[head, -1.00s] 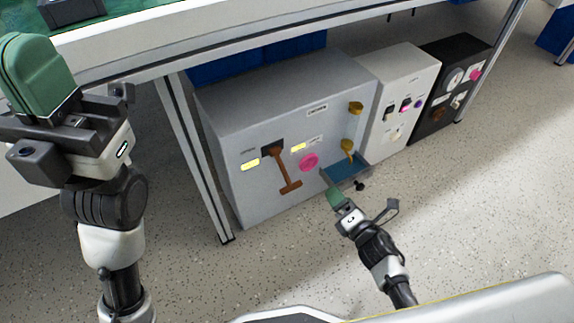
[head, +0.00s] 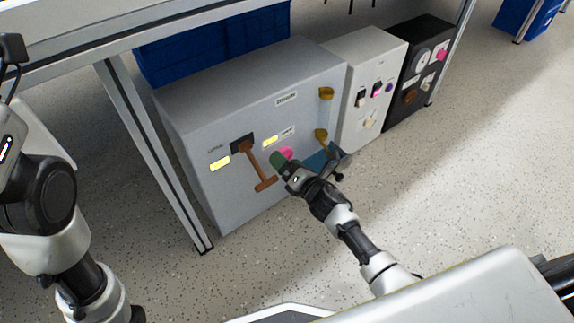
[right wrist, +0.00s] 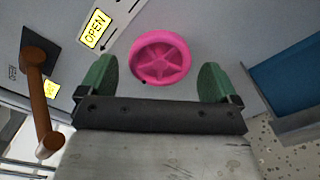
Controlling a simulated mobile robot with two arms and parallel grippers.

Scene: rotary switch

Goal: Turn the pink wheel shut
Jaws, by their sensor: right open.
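The pink wheel (head: 287,152) is a small spoked handwheel on the front of the grey cabinet (head: 190,150). In the right wrist view the pink wheel (right wrist: 160,58) shows in full, face on, between and a little beyond my green fingertips. My right gripper (head: 278,159) is open and empty in front of the wheel, covering part of it in the head view. In the right wrist view its fingers (right wrist: 157,75) stand wide to either side of the wheel, apart from its rim. My left gripper's fingers are outside the picture; only its arm shows.
A brown T-shaped lever (head: 258,168) hangs left of the wheel. A blue tray (head: 318,160) juts out to its right, below a yellow tap (head: 321,135). An "OPEN" label (right wrist: 95,29) is beside the wheel. White (head: 365,90) and black (head: 420,75) panels stand further right.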

